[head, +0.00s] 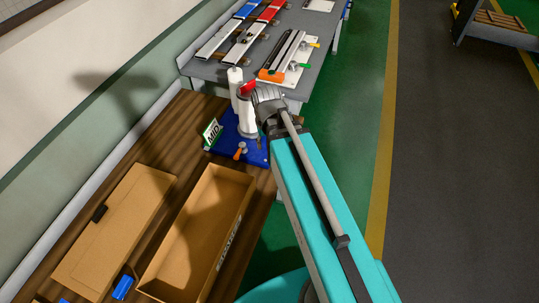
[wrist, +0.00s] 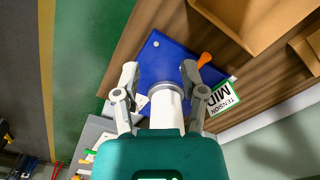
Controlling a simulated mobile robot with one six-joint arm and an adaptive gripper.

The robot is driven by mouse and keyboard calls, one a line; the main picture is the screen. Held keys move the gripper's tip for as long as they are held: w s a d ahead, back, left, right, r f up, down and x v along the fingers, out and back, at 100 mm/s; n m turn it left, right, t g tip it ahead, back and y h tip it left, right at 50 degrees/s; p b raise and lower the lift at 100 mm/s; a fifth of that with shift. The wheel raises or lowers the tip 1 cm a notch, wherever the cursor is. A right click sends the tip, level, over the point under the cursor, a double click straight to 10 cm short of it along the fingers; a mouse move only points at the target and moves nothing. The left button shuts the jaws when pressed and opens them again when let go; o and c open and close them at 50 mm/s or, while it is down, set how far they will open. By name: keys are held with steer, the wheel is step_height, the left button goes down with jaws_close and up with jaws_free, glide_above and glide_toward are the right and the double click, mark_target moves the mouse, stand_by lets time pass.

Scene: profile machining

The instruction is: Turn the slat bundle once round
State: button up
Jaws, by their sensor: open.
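My gripper (wrist: 160,72) is open above a blue base plate (wrist: 165,58), with its two grey fingers apart. A white cylinder with a grey collar (wrist: 166,105) shows between the fingers; I cannot tell what it belongs to. In the head view the blue plate (head: 226,132) lies on the brown wooden table, partly behind my arm, and the fingers are not clear. No slat bundle is certain. Long dark and silver slats with an orange end (head: 283,52) lie on a white plate on the grey bench, away from my gripper.
A green and white MID TENSION sign (wrist: 222,98) stands beside an orange lever (wrist: 204,60). An open cardboard box (head: 243,185) and a closed one (head: 118,225) lie on the wooden table. Blue and red rails (head: 268,12) lie on the grey bench (head: 205,69). Green floor is clear at right.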

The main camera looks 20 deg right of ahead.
steer(key=shift+s+f+b, duration=0.25)
steer(key=shift+s+f, duration=0.1)
steer(key=shift+s, duration=0.3)
steer(key=shift+s+f+b, duration=0.2)
steer(key=shift+s+f, duration=0.15)
steer(key=shift+s, duration=0.25)
steer(key=shift+r, duration=0.1)
step_height(320, 180, up, 19)
steer(key=n+p, duration=1.9)
steer(key=n, duration=0.5)
glide_above(247, 83)
steer(key=shift+s+d, duration=0.1)
steer(key=shift+f, duration=0.25)
step_height(247, 83, down, 14)
steer(key=b, duration=1.4)
steer(key=shift+r, duration=0.2)
